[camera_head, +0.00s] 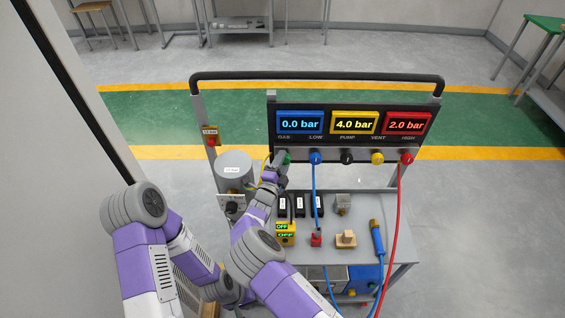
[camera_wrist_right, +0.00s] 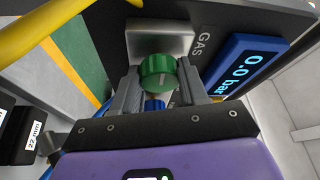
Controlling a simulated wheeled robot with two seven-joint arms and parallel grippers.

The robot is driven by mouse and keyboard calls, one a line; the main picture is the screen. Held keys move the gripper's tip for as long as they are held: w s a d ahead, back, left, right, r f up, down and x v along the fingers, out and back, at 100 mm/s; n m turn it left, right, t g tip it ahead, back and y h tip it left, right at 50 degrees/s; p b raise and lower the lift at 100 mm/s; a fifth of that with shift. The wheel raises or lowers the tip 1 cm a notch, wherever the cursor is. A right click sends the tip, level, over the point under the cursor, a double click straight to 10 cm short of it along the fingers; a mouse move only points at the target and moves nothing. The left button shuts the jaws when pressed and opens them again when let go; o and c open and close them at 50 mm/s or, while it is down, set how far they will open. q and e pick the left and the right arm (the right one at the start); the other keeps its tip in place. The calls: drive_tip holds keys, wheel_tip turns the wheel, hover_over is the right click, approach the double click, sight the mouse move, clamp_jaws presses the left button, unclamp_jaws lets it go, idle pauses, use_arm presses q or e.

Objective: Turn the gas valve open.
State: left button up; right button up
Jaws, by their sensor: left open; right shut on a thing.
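The gas valve knob (camera_wrist_right: 158,71) is green and round, on a grey block below the label GAS. My right gripper (camera_wrist_right: 160,86) has one finger on each side of this knob and is shut on it. A pale mark on the knob points down in the wrist view. In the head view, my right gripper (camera_head: 281,163) reaches the left end of the panel's knob row and hides most of the green knob. The blue gas display (camera_head: 300,124) reads 0.0 bar. My left arm is folded at the lower left, and I cannot make out its gripper.
The yellow pump display (camera_head: 354,123) reads 4.0 bar and the red one (camera_head: 407,123) 2.0 bar. Blue (camera_head: 315,185) and red (camera_head: 393,205) hoses hang from the panel. A grey cylinder (camera_head: 234,167) stands left. The trolley top (camera_head: 385,207) holds several small items.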

drive_tip(key=o, duration=1.1)
drive_tip(key=shift+c, duration=0.2)
